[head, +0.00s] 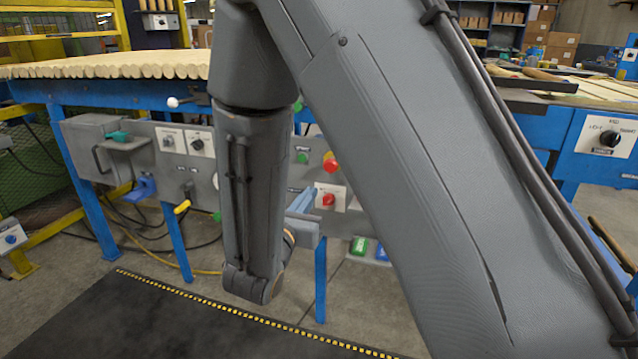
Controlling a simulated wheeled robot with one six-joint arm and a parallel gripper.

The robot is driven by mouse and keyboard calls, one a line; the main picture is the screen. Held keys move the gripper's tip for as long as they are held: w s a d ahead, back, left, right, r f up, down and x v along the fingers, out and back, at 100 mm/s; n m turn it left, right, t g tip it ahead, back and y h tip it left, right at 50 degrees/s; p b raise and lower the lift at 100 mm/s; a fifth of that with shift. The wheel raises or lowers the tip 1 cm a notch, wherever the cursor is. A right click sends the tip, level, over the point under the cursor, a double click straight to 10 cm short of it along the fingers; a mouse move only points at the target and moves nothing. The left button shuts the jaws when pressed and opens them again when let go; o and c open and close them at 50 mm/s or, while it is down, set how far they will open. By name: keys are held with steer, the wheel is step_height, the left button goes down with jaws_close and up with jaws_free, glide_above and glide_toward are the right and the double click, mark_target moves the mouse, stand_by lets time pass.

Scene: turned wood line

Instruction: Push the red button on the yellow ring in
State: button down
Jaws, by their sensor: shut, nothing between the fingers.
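The red button (332,166) is a round mushroom head on the front panel under the table, just right of my arm's lower link. Its yellow ring (326,156) shows behind it at the upper left. The larger arm link passes close to its right side in the picture. My gripper is not seen; my own arm links cover the area around the wrist. I cannot tell how far the gripper is from the button.
A red knob on a white plate (328,199) sits below the button, and a green button (302,158) sits to its left. A yellow handle (182,207) sticks out further left. A blue table leg (320,280) stands below. A dark mat (150,320) covers the floor in front.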

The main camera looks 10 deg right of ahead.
mark_target(330, 166)
steer(key=b+x, duration=0.1)
steer(key=x, duration=1.2)
steer(key=shift+w+d, duration=0.15)
steer(key=shift+w, duration=0.05)
steer(key=shift+x, duration=1)
steer(key=shift+r, duration=0.1)
steer(key=p+v, duration=0.1)
steer(key=v, duration=1.3)
steer(key=shift+s, duration=0.15)
